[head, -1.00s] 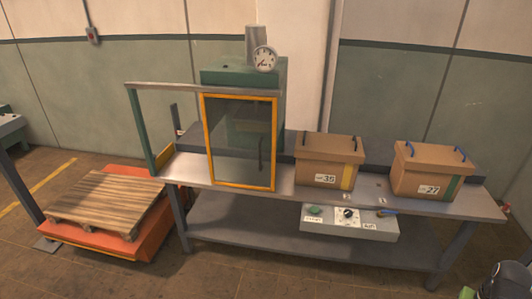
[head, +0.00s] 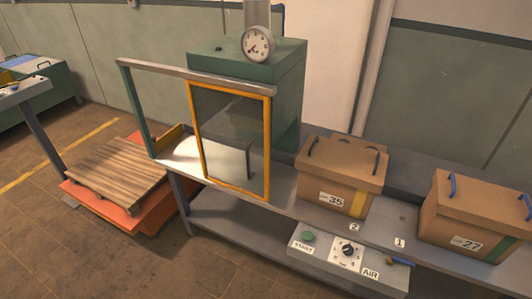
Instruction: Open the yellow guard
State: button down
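The yellow guard (head: 268,150) is a clear, dark-tinted panel in a yellow-orange frame. It hangs upright below a grey rail (head: 180,77), at the rail's right end. It stands in front of the green vacuum chamber (head: 287,75), and the chamber's lower part shows only dimly through the panel. A dark upright bar, perhaps a handle, shows at the panel's right side. The rail's left half has no panel below it. My gripper is not in view.
A control box (head: 330,262) with a green START button, a dial and a blue AIR lever sits at the bench front. Cardboard boxes marked 35 (head: 325,180) and 27 (head: 465,215) stand right of the guard. A wooden pallet (head: 118,172) on an orange platform is at left.

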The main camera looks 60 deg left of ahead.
aim_at(188, 82)
jog(key=u, duration=3.35)
jog(key=i, duration=1)
jog(key=u, duration=0.05)
